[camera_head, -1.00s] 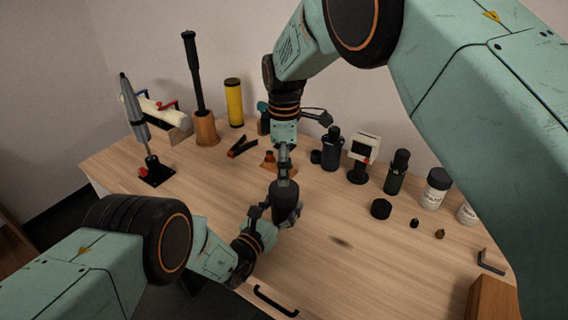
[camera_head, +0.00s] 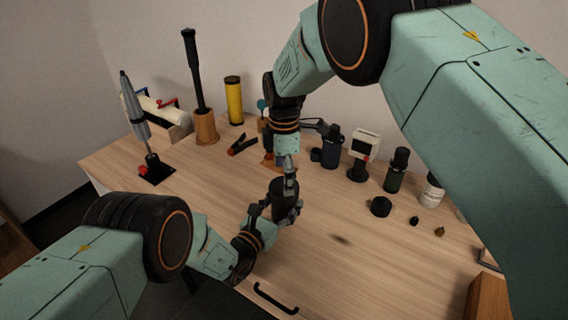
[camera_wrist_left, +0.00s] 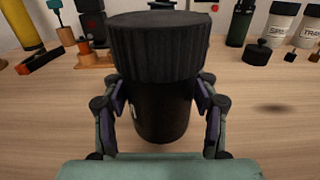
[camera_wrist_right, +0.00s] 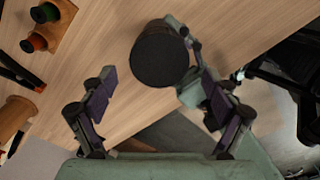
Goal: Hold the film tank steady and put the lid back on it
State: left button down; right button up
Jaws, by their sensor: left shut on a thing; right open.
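The black film tank (camera_wrist_left: 160,112) is upright in the left wrist view. My left gripper (camera_head: 270,212) is shut around its body near the table's front; its fingers also show on both sides in the left wrist view. The wide ribbed black lid (camera_wrist_left: 160,45) sits on top of the tank, looking about level; I cannot tell whether it is fully seated. My right gripper (camera_head: 290,174) is above and close to the lid. In the right wrist view the jaws (camera_wrist_right: 155,90) are open and empty, with the lid's dark round top (camera_wrist_right: 160,55) beyond them, off centre.
Behind stand an orange-brown stand (camera_head: 272,160), a dark bottle (camera_head: 332,150), a small white-topped device (camera_head: 364,152) and another bottle (camera_head: 396,170). A black cap (camera_head: 380,206) and small parts lie to the right. Clips (camera_head: 242,145) lie at the left back.

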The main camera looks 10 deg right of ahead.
aim_at(284, 205)
jog(key=shift+f, duration=2.2)
jog(key=shift+c, duration=0.5)
